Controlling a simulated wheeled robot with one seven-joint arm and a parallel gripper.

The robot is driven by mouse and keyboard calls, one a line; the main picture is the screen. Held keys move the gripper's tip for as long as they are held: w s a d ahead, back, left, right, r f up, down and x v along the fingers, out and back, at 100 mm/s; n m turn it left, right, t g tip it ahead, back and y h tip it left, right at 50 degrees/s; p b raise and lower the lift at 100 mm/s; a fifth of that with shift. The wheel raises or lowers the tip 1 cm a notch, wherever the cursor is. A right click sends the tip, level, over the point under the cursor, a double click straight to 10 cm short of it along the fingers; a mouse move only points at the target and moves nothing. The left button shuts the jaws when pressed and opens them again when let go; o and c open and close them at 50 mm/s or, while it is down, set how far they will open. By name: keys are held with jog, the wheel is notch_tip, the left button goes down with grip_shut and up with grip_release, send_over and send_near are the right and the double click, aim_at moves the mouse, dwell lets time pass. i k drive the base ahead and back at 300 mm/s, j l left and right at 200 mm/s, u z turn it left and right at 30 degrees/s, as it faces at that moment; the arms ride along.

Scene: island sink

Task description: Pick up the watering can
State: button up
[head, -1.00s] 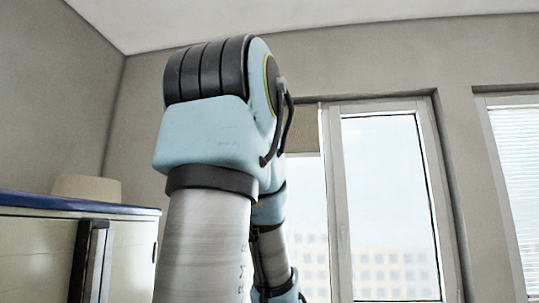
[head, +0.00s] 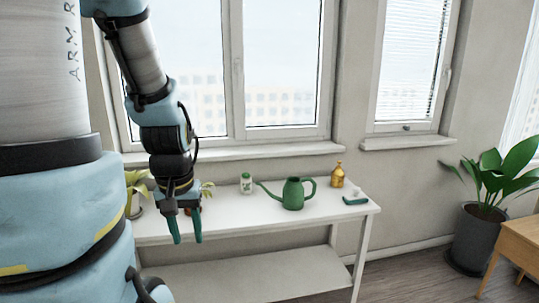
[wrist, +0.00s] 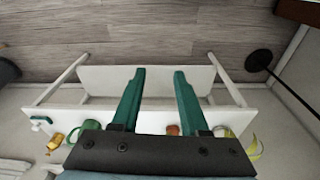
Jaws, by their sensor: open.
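The green watering can (head: 293,194) stands upright on the white table (head: 250,221) under the window, its spout to the left and its handle to the right. My gripper (head: 186,238) hangs to the left of the can in the head view, fingers down and apart, in front of the table. It is open and empty. In the wrist view, the two green fingers of my gripper (wrist: 158,78) point over the table's lower shelf. A green shape at the left of the fingers, likely the can (wrist: 90,125), is partly hidden behind the gripper base.
A plant (head: 136,190) is partly behind my arm. A large potted plant (head: 479,238) and a wooden piece (head: 512,241) stand right.

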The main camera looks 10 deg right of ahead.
aim_at(293, 198)
jog(key=i+l, duration=0.15)
jog(key=l, duration=0.15)
jog(key=i+l, duration=0.15)
jog(key=l, duration=0.15)
jog(key=i+l, duration=0.1)
jog(key=l, duration=0.25)
jog(key=i+l, duration=0.15)
jog(key=l, duration=0.15)
jog(key=i+l+u, duration=0.1)
jog(key=u, duration=0.35)
jog(key=l+u, duration=0.3)
jog(key=u, duration=0.2)
jog(key=l+u, duration=0.25)
jog(key=u, duration=1.9)
